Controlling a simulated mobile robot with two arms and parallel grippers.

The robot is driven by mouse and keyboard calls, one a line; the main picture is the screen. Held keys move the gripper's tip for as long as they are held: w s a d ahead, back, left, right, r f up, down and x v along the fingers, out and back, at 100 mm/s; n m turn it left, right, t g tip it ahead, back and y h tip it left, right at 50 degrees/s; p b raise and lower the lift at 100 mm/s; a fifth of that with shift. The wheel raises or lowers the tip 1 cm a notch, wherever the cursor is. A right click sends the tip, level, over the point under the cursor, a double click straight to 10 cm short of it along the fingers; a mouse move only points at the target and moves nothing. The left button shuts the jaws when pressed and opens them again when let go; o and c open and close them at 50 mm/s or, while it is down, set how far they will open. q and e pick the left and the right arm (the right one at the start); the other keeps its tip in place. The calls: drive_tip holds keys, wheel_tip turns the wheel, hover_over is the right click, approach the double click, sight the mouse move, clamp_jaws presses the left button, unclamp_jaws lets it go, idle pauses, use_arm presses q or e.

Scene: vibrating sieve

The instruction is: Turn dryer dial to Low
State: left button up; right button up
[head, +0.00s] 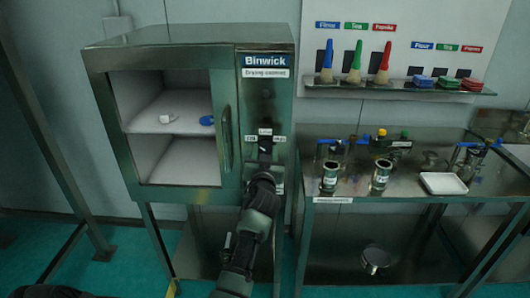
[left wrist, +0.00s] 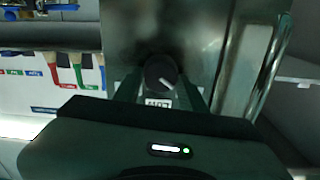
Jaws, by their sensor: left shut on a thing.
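The drying cabinet (head: 190,48) has a front control strip with Off, Low and High labels (head: 265,132) in an arc. In the left wrist view, which is upside down, the round black dial (left wrist: 158,70) sits between the two fingers of the left gripper (left wrist: 160,88). The gripper is shut on the dial. The dial's white mark points down and right there, toward the Off side of the middle label (left wrist: 157,103). My right gripper is not in view.
The cabinet's door handle (head: 226,138) stands left of the dial. Inside are a white piece (head: 166,119) and a blue one (head: 207,120). A steel table (head: 420,215) with metal cups and a white tray (head: 443,183) stands right.

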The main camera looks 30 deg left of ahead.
use_arm(q)
drive_tip(key=m, duration=0.5)
drive_tip(key=shift+d+f, duration=0.1)
drive_tip(key=m+p, duration=0.1)
drive_tip(key=m, duration=0.4)
drive_tip(key=shift+d+f+m, duration=0.1)
drive_tip(key=shift+m, duration=0.2)
idle(0.3)
drive_tip(key=o, duration=1.3)
drive_tip(key=shift+o, duration=0.2)
drive_tip(key=b+v, duration=0.1)
drive_tip(key=v, duration=0.6)
drive_tip(key=shift+s+d, duration=0.25)
drive_tip(key=shift+s, duration=0.05)
